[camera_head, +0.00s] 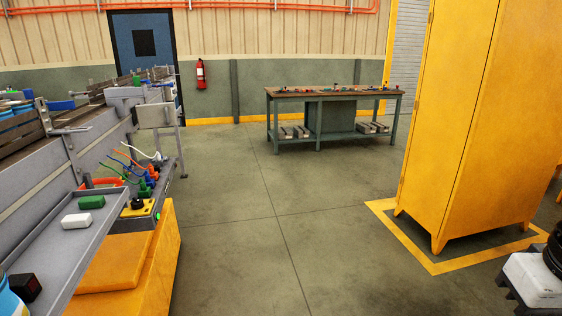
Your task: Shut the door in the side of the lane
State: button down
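The lane (75,140) is a grey-sided roller conveyor along the left of the head view, running away from me. A small grey panel (156,115) stands out to the right from the lane's side near its far end. It looks like the door, swung outward, but I cannot be sure at this size. A grey bracket or handle (70,131) sticks out from the lane's nearer side wall. My gripper is not in view.
A grey tray (48,248) with white and green blocks runs along the lane's near side, above a yellow cabinet (140,262). Coloured cables and connectors (146,175) sit below the panel. A workbench (334,94) and tall yellow locker (455,110) flank open floor (240,220).

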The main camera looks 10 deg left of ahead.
aim_at(160, 115)
jog(key=u, duration=0.15)
jog(key=i, duration=2.05)
jog(key=u, duration=0.8)
jog(key=i, duration=1.9)
jog(key=u, duration=0.65)
jog(key=i, duration=0.5)
jog(key=u, duration=0.2)
